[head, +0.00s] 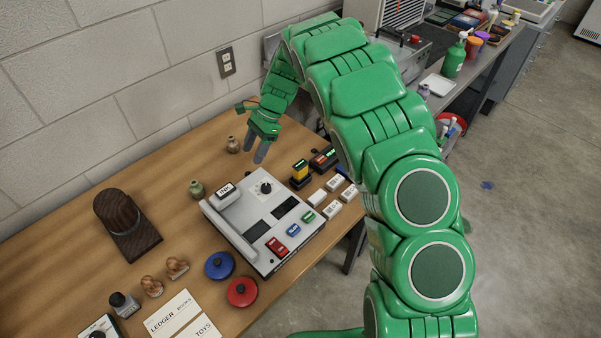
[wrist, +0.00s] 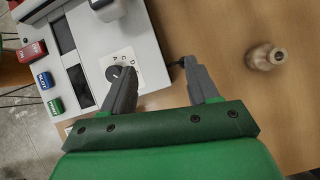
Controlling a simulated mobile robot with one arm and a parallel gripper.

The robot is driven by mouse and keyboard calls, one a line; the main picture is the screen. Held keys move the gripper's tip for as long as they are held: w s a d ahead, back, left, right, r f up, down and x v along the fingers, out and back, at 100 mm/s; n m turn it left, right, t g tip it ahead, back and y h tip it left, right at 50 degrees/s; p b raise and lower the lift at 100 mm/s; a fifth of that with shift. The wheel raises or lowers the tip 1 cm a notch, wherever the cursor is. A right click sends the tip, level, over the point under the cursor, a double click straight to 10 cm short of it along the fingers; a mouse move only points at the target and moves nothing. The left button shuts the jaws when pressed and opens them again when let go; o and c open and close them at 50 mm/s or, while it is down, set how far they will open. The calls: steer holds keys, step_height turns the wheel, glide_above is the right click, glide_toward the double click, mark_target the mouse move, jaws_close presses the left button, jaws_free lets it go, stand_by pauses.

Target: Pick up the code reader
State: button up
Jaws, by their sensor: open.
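No object is plainly marked as the code reader. A small upright yellow-and-black device (head: 300,173) stands behind the right corner of the grey console, and I cannot tell for sure that it is the reader. A black device with red parts (head: 323,158) lies just right of it. My gripper (head: 265,153) hangs above the table behind the console, left of both devices. Neither device is visible in the wrist view.
The grey console (head: 247,215) has a dial and coloured buttons; it also shows in the wrist view (wrist: 88,50). A tan bottle (head: 233,144) and green bottle (head: 197,189) stand near it. White blocks (head: 317,197) lie right.

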steer(key=shift+s+d+r+n+t+h, duration=0.4)
steer(key=shift+d+r+t+h, duration=0.4)
steer(key=shift+d, duration=1.45)
steer(key=shift+s+d+r+n+t+h, duration=0.45)
steer(key=shift+d+r+h, duration=0.55)
steer(key=shift+d, duration=1.2)
steer(key=shift+s+d+r+n+t+h, duration=0.35)
steer(key=shift+d+r+t+h, duration=0.6)
steer(key=shift+d, duration=1.3)
steer(key=shift+s+d+y, duration=0.1)
steer(key=shift+s+y, duration=0.05)
steer(key=shift+y, duration=0.1)
glide_above(301, 164)
steer(key=f, duration=0.4)
steer(key=shift+s+f, duration=0.1)
steer(key=shift+s, duration=0.15)
steer(key=shift+w+f, duration=0.15)
steer(key=shift+f, duration=1.95)
steer(key=shift+w+f, duration=0.1)
steer(key=shift+f, duration=1.95)
jaws_close()
